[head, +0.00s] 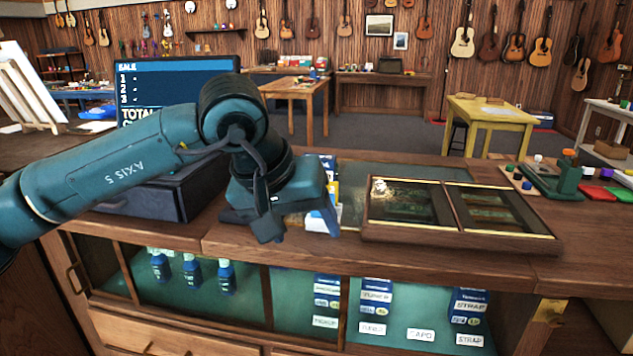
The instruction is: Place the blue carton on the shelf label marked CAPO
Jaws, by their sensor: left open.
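My left gripper (293,222) is open above the counter, fingers pointing down. A blue carton with white and yellow parts (329,212) stands on the counter right beside and partly behind the gripper. The gripper hides part of it, so I cannot tell whether the fingers are around it. The white CAPO label (420,335) is on the front of the green shelf below the counter. The shelf space directly behind that label is bare. My right gripper is not in view.
Blue cartons stand on the shelf behind the PICKUP (325,322), TUNER (372,328) and STRAP (469,340) labels. Blue bottles (191,271) stand further left. A wood-framed display case (455,212) lies on the counter. The counter's front edge overhangs the shelf.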

